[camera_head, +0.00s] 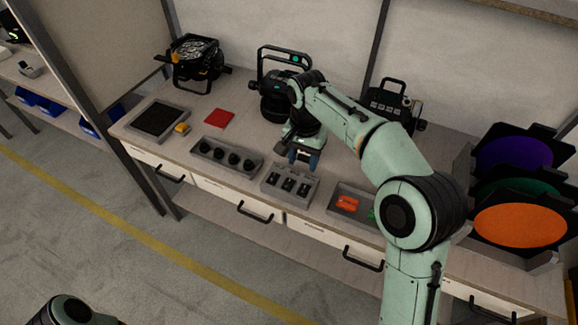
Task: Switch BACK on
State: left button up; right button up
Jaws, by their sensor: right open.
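A grey box with three dark switches (305,190) stands near the front edge of the bench. Which switch is BACK cannot be read at this size. My right gripper (303,162) points down just behind the switch box, above the bench, with blue fingertips apart and nothing seen between them. It looks clear of the switches; its exact height is hard to tell. Three black lamps stand along the back: one at the left (193,62), one in the middle with a small green light (272,103) partly behind my arm, and one at the right (398,99). My left gripper is out of view; only part of that arm shows at the bottom left.
A grey tray with several black knobs (250,173) stands left of the switch box. A tray with orange and green items (339,206) is to its right. A red square (218,119) and a dark tray (184,112) lie left. Coloured filters (520,226) stand at the right.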

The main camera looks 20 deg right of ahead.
aim_at(302, 192)
jog(key=f, duration=0.3)
jog(key=f+b, duration=0.1)
jog(key=f, duration=0.3)
jog(key=f+b, duration=0.1)
jog(key=f, duration=0.3)
jog(key=shift+s+d, duration=0.1)
jog(key=shift+s, duration=0.2)
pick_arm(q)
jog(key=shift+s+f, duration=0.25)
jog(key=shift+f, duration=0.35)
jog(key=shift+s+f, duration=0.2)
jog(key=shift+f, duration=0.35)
pick_arm(e)
jog(key=shift+f, duration=0.7)
